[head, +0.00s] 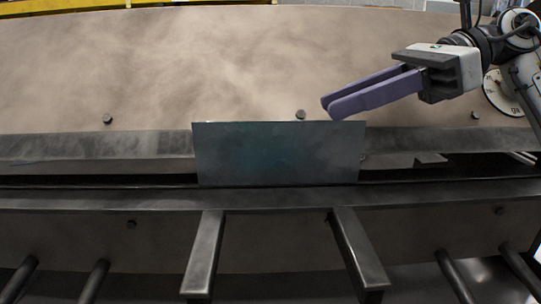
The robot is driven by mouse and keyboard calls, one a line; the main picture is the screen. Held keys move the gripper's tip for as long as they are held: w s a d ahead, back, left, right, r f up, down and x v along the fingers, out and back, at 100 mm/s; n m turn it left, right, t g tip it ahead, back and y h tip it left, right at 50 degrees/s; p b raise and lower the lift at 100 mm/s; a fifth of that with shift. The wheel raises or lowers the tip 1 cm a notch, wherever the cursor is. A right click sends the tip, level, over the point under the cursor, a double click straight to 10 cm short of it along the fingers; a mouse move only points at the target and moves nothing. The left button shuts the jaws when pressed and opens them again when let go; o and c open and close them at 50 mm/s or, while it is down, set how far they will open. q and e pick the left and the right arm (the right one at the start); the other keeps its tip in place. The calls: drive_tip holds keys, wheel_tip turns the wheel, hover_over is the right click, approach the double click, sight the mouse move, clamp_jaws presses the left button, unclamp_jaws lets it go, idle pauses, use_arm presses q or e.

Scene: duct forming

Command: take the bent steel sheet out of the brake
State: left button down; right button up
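The steel sheet (278,155) is a blue-grey rectangular panel standing up at the middle of the brake (90,145). Its lower edge meets the dark slot above the front bed, and any part behind or below that is hidden. My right gripper (328,108) comes in from the upper right, its purple fingers pointing left and slightly down. The fingertips appear just over the sheet's top edge, right of its middle; I cannot tell whether they touch it. My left gripper is out of view.
Two steel support arms (205,255) (358,250) jut forward from the front bed (100,200) below the sheet. Several dark round bars (95,280) stick out lower down. A dial (500,92) is at the right. The space left of the sheet is clear.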

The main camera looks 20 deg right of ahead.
sight(292, 122)
drive_tip(key=x, duration=0.8)
drive_tip(key=shift+w+a, duration=0.1)
clamp_jaws()
idle(1.3)
